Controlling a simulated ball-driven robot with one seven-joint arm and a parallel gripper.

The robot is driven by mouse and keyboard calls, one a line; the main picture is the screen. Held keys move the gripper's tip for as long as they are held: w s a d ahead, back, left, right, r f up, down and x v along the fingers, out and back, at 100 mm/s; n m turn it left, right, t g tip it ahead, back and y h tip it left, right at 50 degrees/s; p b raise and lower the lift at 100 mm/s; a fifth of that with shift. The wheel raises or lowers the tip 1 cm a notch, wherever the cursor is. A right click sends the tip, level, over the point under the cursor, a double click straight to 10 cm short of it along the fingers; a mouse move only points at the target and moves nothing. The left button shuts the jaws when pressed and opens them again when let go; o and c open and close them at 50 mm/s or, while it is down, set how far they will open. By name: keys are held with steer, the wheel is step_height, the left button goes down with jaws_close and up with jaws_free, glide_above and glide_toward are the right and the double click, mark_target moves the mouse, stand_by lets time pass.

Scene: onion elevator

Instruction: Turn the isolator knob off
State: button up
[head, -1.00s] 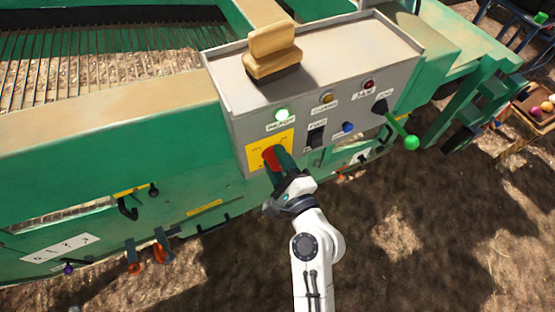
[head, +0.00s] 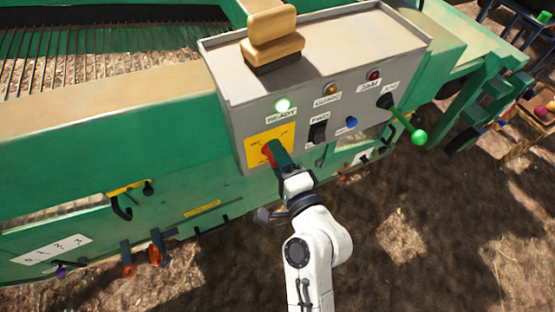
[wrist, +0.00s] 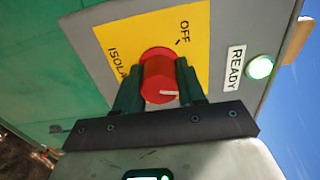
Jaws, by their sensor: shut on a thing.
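The isolator knob is a red round knob (wrist: 158,78) on a yellow plate (wrist: 117,38) of the grey control box. The plate reads OFF, and ISOLATOR is partly hidden. A short white mark shows on the knob, lying almost level in the wrist view. My gripper (wrist: 160,88) has one dark green finger on each side of the knob and is shut on it. In the head view the fingers (head: 278,155) cover much of the knob (head: 267,153); its red edge shows at their left.
A lit green READY lamp (head: 283,105) sits above the plate. To the right are a black switch (head: 318,131), a blue button (head: 351,122) and a green-ended lever (head: 418,137). A tan block-shaped object (head: 272,38) stands on the box. Bare ground lies below.

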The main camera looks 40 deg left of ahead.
steer(key=n+b, duration=0.2)
steer(key=n, duration=0.1)
steer(key=n+b, duration=0.3)
steer(key=shift+w+d+f+n, duration=0.1)
steer(key=shift+f+n, duration=0.1)
steer(key=shift+n, duration=0.1)
steer(key=n+b, duration=0.3)
steer(key=shift+r+n, duration=0.1)
steer(key=shift+n, duration=0.3)
steer(key=shift+r+n+b, duration=0.15)
steer(key=shift+n+b, duration=0.5)
steer(key=shift+n, duration=0.25)
steer(key=shift+r, duration=0.1)
steer(key=o, duration=1.1)
steer(key=shift+c, duration=0.2)
steer(key=b+v, duration=0.1)
steer(key=v, duration=0.9)
steer(key=shift+s+d, duration=0.25)
steer(key=shift+d, duration=0.05)
